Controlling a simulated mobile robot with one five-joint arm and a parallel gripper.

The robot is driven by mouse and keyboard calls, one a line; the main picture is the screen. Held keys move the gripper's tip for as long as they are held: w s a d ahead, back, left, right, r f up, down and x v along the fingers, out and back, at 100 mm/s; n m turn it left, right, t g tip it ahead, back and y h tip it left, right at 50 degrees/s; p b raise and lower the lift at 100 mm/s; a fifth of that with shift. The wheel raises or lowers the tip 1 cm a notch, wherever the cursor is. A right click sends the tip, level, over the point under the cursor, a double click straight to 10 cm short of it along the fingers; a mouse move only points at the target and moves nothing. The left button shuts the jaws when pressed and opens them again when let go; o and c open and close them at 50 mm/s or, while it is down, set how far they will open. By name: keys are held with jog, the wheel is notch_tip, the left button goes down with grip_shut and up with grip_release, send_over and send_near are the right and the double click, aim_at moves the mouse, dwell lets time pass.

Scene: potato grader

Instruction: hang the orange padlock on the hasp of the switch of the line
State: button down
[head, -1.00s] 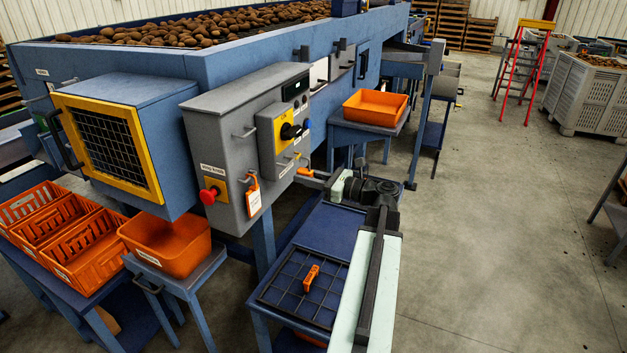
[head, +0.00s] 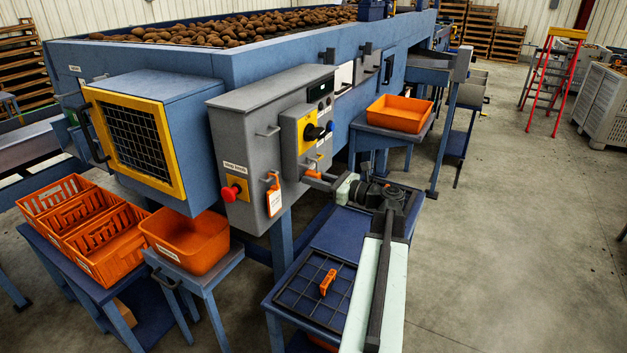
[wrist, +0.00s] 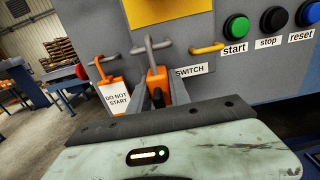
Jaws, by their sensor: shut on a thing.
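My gripper (wrist: 156,98) is shut on the orange padlock (wrist: 157,83), whose orange body shows between the fingers in the wrist view. A grey bar with a crosspiece (wrist: 152,47) stands just above it; I cannot tell whether it is the shackle or a fitting behind. A yellow loop (wrist: 207,48), seemingly the hasp, sits to the right above the SWITCH label (wrist: 191,71), apart from the padlock. In the head view, my gripper (head: 319,178) is just below the grey switch box with its black knob (head: 314,131). The padlock shows there only as a small orange patch.
A DO NOT START tag (wrist: 115,97) hangs on an orange hook left of my gripper. Start, stop and reset buttons lie to the right. A red stop knob (head: 230,193) juts from the cabinet. Another orange item (head: 327,282) lies on the dark grid tray (head: 298,298).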

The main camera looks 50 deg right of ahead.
jog(key=c, duration=1.1)
grip_release()
jog(key=shift+s, duration=0.1)
jog(key=v, duration=0.7)
jog(key=shift+s+d, duration=0.1)
jog(key=shift+s, duration=0.25)
